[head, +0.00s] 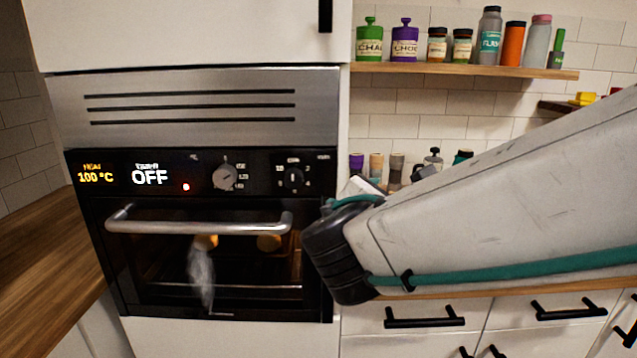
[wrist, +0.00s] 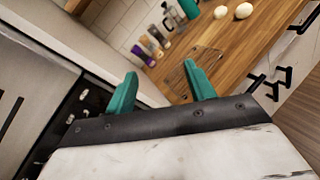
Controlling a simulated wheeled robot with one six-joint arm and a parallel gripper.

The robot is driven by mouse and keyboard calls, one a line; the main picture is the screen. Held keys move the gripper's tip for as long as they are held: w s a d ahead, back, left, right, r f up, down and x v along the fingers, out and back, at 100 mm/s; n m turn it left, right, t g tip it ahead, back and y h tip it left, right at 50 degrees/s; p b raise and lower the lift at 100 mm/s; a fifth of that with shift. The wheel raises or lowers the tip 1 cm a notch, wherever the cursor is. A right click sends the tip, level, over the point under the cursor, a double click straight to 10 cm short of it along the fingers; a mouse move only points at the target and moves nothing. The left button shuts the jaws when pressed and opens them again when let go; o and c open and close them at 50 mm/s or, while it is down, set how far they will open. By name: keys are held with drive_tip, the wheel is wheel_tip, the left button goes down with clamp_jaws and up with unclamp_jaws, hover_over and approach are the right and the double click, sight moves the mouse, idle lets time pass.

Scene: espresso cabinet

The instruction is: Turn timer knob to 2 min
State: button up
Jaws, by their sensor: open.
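The oven panel carries two knobs. The grey left knob (head: 225,177) has temperature-like marks around it. The black right knob (head: 293,178) has small numbers around it and a light pointer; I cannot read its exact setting. The display (head: 149,175) reads 100 °C at left and OFF beside it, with a red light lit. My gripper (wrist: 158,88) shows in the wrist view with two teal fingers apart and empty, beside the oven panel and the counter. In the head view my arm covers the area right of the oven, and the fingers are hidden.
The oven door handle (head: 200,222) juts out below the panel. A shelf (head: 470,70) with jars and bottles is at upper right. The wooden counter (wrist: 232,50) holds a wire rack, eggs and several small bottles. Drawers with black handles (head: 425,317) are below.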

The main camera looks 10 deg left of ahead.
sight(293, 182)
drive_tip(key=s+a+n+t+y, duration=0.15)
drive_tip(key=a+n+y, duration=0.25)
drive_tip(key=a, duration=0.4)
drive_tip(key=s+a+n+y, duration=0.3)
drive_tip(key=a+n, duration=0.1)
drive_tip(key=a, duration=0.3)
drive_tip(key=x, duration=0.6)
drive_tip(key=shift+w+a, duration=0.35)
drive_tip(key=shift+w, duration=0.45)
drive_tip(key=c, duration=1)
